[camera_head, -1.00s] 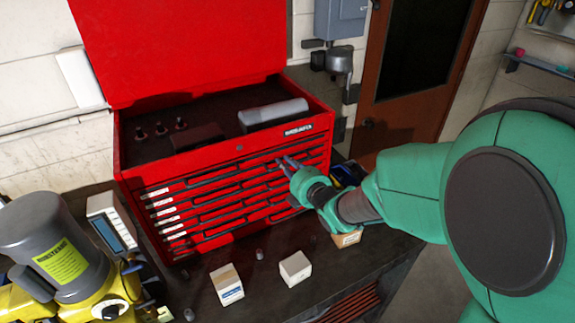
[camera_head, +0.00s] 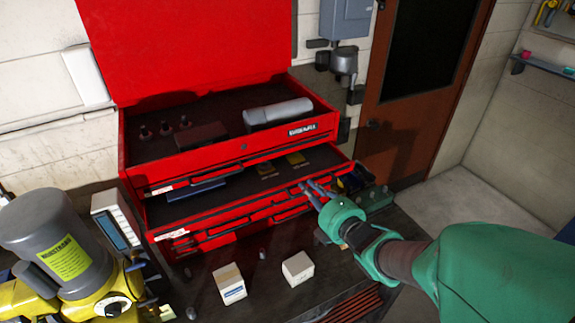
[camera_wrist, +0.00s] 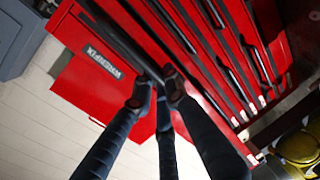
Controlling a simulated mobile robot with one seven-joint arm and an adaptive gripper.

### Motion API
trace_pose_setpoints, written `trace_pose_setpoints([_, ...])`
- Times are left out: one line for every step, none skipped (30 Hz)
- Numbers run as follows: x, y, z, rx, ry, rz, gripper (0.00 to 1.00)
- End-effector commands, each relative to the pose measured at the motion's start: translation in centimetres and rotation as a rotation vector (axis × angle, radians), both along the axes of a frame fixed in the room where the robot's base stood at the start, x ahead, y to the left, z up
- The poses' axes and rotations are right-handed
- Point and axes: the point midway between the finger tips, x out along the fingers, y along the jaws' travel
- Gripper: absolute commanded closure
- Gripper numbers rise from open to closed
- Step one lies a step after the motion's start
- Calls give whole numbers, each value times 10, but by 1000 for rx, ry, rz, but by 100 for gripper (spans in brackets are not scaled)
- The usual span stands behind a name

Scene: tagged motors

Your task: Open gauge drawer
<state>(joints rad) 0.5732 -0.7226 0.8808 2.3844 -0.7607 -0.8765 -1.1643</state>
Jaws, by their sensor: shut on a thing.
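The red tool chest (camera_head: 190,158) stands on the bench with its lid up. One drawer (camera_head: 230,184) below the top drawer is pulled well out; I take it as the gauge drawer, though its label is too small to read. Its dark floor holds a blue-grey flat item and small yellowish pieces. My gripper (camera_head: 310,188) is at the right part of this drawer's front, shut on its handle. In the wrist view, my gripper (camera_wrist: 158,88) has its fingers closed at the handle bar on the red front; the grip itself is partly hidden.
Two white boxes (camera_head: 229,283) (camera_head: 298,268) and small grey cylinders stand on the bench before the chest. A yellow and grey machine (camera_head: 55,250) and a meter (camera_head: 116,222) are at left. Dark and green items sit right of the chest. Floor at right is clear.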

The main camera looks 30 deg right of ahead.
Motion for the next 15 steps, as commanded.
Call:
trace_pose_setpoints([-5, -2, 3, 0, -4, -6, 100])
trace_pose_setpoints([-7, -2, 3, 0, -4, -5, 100])
trace_pose_setpoints([-11, -1, 2, 0, -3, -4, 100])
trace_pose_setpoints([-12, -1, 2, 0, -3, -4, 100])
trace_pose_setpoints([-14, -1, 2, 0, -3, -4, 100])
trace_pose_setpoints([-15, -1, 2, 0, -3, -4, 100])
trace_pose_setpoints([-15, -1, 2, 0, -3, -3, 100])
trace_pose_setpoints([-15, 0, 2, 0, -3, -3, 100])
trace_pose_setpoints([-15, 0, 2, 1, -3, -2, 100])
trace_pose_setpoints([-15, 0, 2, 1, -3, -2, 100])
trace_pose_setpoints([-15, 0, 2, 1, -3, -2, 100])
trace_pose_setpoints([-15, 0, 2, 1, -3, -2, 100])
trace_pose_setpoints([-15, 0, 2, 0, -3, -2, 100])
trace_pose_setpoints([-15, 0, 2, 0, -3, -2, 100])
trace_pose_setpoints([-15, 0, 2, 0, -3, -1, 100])
